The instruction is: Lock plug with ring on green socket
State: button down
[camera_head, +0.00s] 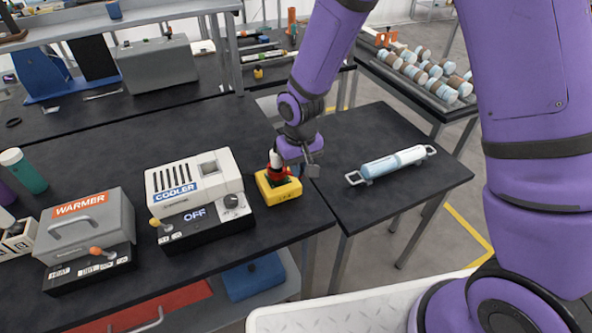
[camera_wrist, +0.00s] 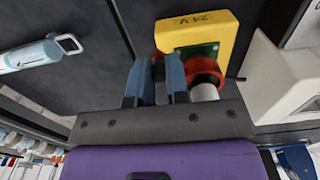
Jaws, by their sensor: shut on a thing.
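The yellow socket box (camera_head: 286,192) stands near the front right corner of the dark bench. In the wrist view its yellow face (camera_wrist: 197,31), marked 24 V, surrounds a green plate (camera_wrist: 207,48). The red ring (camera_wrist: 206,70) is around the white plug (camera_wrist: 205,92), over the green plate. The plug (camera_head: 275,159) also shows upright at the box in the head view. My gripper (camera_wrist: 157,66) is at the box, beside the plug. Its blue fingers are shut on a part at the ring's side, mostly hidden between them. Whether the ring is locked cannot be told.
The white cooler (camera_head: 190,180), showing OFF, stands close to the left of the box, with the grey warmer (camera_head: 85,225) further left. A side table (camera_head: 400,190) at the right bears a white and blue cylinder (camera_head: 393,162) with handles.

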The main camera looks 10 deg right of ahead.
jog(key=shift+w+d+n, duration=0.1)
jog(key=shift+w+n, duration=0.7)
jog(key=shift+n, duration=0.7)
jog(key=shift+w+d+n, duration=0.1)
jog(key=shift+w+n, duration=0.7)
jog(key=shift+n, duration=0.7)
jog(key=shift+w+d+n, duration=0.1)
jog(key=shift+w+n, duration=0.7)
jog(key=shift+n, duration=0.7)
jog(key=c, duration=1.1)
grip_release()
notch_tip(320, 180, up, 11)
